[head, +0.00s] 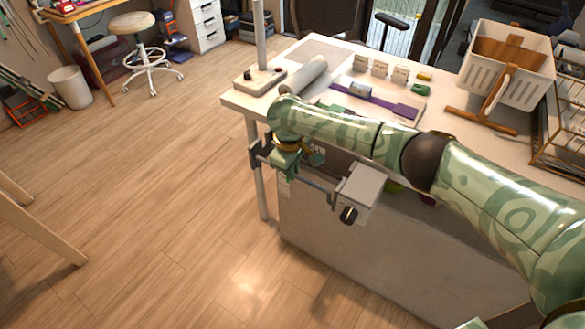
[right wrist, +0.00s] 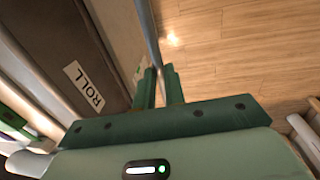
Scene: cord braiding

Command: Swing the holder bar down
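The holder bar (head: 312,183) is a thin grey metal rod below the table's left front corner. It runs from a dark bracket (head: 258,152) near the table leg to a grey box (head: 363,190) with a black knob. My right gripper (head: 312,157) is beside the bar in the head view, partly hidden by my wrist. In the right wrist view, a thin grey rod (right wrist: 150,35), which looks like the bar, runs between the close-set green fingers (right wrist: 160,78). The fingers appear shut on it. My left gripper is not in view.
A panel labelled ROLL (right wrist: 84,87) is close by.

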